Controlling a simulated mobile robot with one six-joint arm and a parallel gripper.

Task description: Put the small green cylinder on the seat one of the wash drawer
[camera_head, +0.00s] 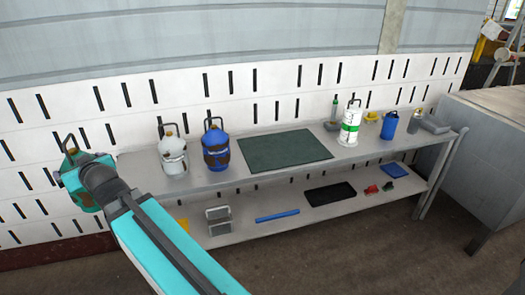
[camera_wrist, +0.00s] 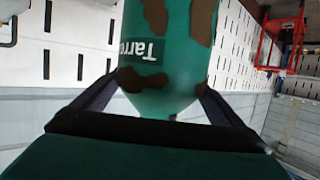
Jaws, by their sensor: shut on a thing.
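The small green cylinder (camera_wrist: 170,55) has brown rust-like patches and a white-lettered label, and fills the upper middle of the wrist view. My gripper (camera_wrist: 158,90) is shut on it, one dark finger on each side. In the head view the green cylinder (camera_head: 72,168) is at the far left, in front of the white slotted wall and clear of the bench. My wrist hides part of it there, and a dark handle shows at its top. I cannot make out a wash drawer or its seat one in either view.
A metal bench (camera_head: 350,157) holds a white cylinder (camera_head: 173,155), a blue cylinder (camera_head: 215,150), a dark green mat (camera_head: 285,150) and a white-green canister (camera_head: 349,125). Its lower shelf (camera_head: 290,221) carries a black tray (camera_head: 330,194) and small items. A grey cabinet (camera_head: 490,150) stands right.

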